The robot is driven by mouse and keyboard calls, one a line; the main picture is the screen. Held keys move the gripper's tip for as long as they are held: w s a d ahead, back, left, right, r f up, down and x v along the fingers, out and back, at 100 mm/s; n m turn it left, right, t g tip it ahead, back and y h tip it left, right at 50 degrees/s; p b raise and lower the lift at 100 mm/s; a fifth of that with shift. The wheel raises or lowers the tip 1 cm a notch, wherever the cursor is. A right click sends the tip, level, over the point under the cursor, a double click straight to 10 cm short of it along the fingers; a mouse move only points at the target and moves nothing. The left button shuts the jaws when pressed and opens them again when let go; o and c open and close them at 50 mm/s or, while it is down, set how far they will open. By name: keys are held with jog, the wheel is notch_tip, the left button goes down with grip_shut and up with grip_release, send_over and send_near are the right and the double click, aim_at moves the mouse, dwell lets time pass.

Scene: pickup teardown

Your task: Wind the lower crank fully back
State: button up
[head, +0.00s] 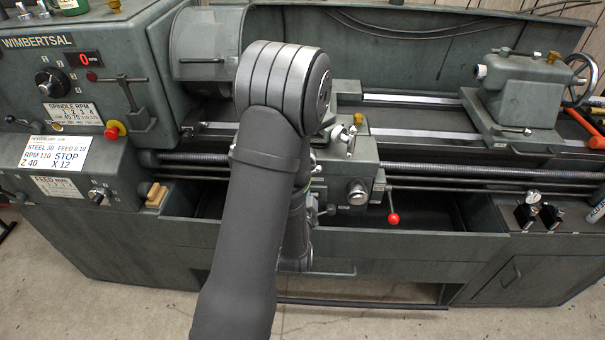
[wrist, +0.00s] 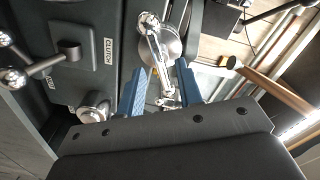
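In the wrist view, a silver crank (wrist: 156,45) with a ball end and a round disc behind it lies between and just beyond my fingertips. My gripper (wrist: 160,68) has two blue finger pads standing apart, one on each side of the crank's near end. I see no clear contact, and part of the near end is hidden by the gripper body. In the head view my arm covers my gripper and much of the lathe carriage (head: 350,160). I cannot tell which carriage crank there matches the one in the wrist view.
A silver lever with ball ends (wrist: 38,66) and a CLUTCH label (wrist: 108,52) are left of the fingers. A brownish rod (wrist: 275,90) is at right. In the head view, a red-knobbed lever (head: 393,217) hangs below the carriage, and the tailstock (head: 520,90) stands at right.

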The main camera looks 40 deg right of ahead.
jog(key=shift+x, duration=2.25)
grip_shut()
jog(key=n, duration=0.6)
jog(key=shift+n, duration=0.3)
jog(key=n, duration=0.5)
jog(key=shift+n, duration=0.3)
